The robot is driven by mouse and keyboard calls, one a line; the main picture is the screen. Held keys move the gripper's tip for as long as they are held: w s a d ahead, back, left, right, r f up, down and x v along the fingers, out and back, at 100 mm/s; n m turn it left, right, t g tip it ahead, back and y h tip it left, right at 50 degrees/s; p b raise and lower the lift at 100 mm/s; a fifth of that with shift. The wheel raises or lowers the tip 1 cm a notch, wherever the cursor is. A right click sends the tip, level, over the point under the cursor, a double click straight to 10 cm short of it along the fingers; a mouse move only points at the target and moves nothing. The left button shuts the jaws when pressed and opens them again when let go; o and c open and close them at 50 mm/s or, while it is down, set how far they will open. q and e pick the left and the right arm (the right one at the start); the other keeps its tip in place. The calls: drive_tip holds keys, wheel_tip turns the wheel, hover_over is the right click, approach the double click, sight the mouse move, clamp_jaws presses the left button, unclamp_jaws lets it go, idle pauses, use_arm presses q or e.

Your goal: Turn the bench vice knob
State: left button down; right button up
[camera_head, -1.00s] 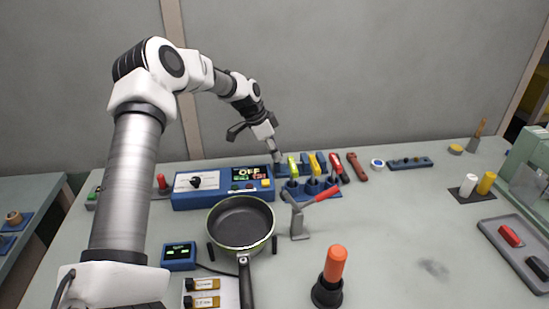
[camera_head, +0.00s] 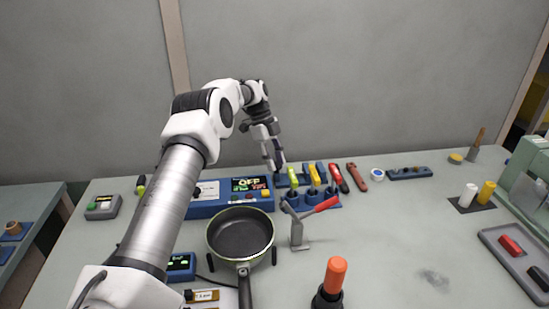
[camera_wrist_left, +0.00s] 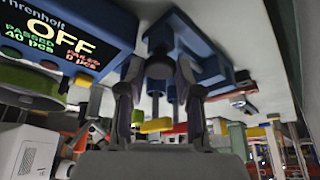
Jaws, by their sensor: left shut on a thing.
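The blue bench vice (camera_head: 283,181) stands behind the tool rack, right of the control box, and is partly covered in the head view. In the left wrist view the blue vice (camera_wrist_left: 207,65) shows large, with its dark round knob (camera_wrist_left: 159,66) between my fingers. My left gripper (camera_head: 277,166) reaches down to the vice from behind the control box. In the left wrist view the gripper (camera_wrist_left: 158,80) is shut on the knob, one finger on each side. The knob is hidden by the fingers in the head view. My right gripper is not in view.
The control box (camera_head: 218,208), its display reading OFF, is close left of the gripper. A pan (camera_head: 241,233), a red-handled lever (camera_head: 298,228) and an orange-handled tool (camera_head: 335,275) are nearer. The right middle table is mostly clear.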

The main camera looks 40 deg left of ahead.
use_arm(q)
drive_tip(key=shift+s+f+m+g, duration=0.1)
drive_tip(key=shift+f+m+g, duration=0.15)
drive_tip(key=shift+m, duration=0.35)
drive_tip(key=shift+d, duration=0.1)
drive_tip(key=c, duration=0.8)
unclamp_jaws()
drive_tip(key=shift+o, duration=0.2)
drive_tip(key=shift+r, duration=0.1)
wheel_tip(320, 180, up, 10)
drive_tip(key=shift+p, duration=0.3)
